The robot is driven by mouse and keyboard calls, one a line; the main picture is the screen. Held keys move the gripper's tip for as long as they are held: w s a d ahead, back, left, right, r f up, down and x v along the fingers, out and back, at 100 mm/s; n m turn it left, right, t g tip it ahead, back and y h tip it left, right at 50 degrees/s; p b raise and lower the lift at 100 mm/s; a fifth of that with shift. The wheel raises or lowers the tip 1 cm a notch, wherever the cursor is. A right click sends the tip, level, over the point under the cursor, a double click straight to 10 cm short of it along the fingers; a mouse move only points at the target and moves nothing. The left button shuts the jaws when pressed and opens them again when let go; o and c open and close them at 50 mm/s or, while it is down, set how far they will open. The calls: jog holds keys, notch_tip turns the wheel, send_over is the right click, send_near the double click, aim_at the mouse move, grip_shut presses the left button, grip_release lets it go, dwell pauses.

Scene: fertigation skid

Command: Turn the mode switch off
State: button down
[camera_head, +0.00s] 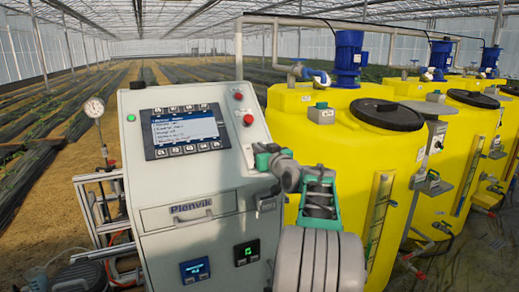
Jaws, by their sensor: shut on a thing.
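The grey control cabinet (205,215) stands in front of me, with a sloped panel holding a screen and buttons. My gripper (262,160) is at the right edge of this panel, below the two red buttons. It is shut on what appears to be the mode switch. The gripper and wrist hide the switch knob, so its pointer position cannot be read.
The screen (186,130) and red buttons (248,119) are left of and above my gripper. Small displays (195,270) sit low on the cabinet. Yellow tanks (350,140) with blue pumps stand close on the right. A pressure gauge (94,108) stands at the left.

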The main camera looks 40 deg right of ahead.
jog(key=shift+f+n+y+b, duration=0.15)
jog(key=shift+n+y+b, duration=0.15)
jog(key=shift+n+b, duration=0.1)
jog(key=shift+n+y+b, duration=0.3)
jog(key=shift+b, duration=0.05)
jog(key=shift+n+y+b, duration=0.55)
jog(key=shift+n+y, duration=0.15)
jog(key=shift+n, duration=0.2)
jog(key=n+y, duration=0.1)
jog(key=n+y+p, duration=0.1)
jog(key=n, duration=0.1)
jog(key=shift+a+r+y, duration=0.1)
jog(key=shift+r+y, duration=0.1)
jog(key=shift+y, duration=0.2)
jog(key=n+p, duration=0.1)
jog(key=n+y+p, duration=0.1)
jog(key=shift+a+r+n+y, duration=0.1)
jog(key=shift+r+n+y, duration=0.1)
jog(key=shift+n+y, duration=0.1)
jog(key=n+g+y+p, duration=0.1)
jog(key=p, duration=0.2)
jog(key=shift+n, duration=0.3)
jog(key=shift+a+f+n+g+y+p, duration=0.15)
jog(key=shift+n+g+y+p, duration=0.15)
jog(key=shift+n+y+p, duration=0.65)
jog(key=shift+f+h+p, duration=0.15)
jog(key=shift+h+p, duration=0.1)
jog(key=shift+p, duration=0.25)
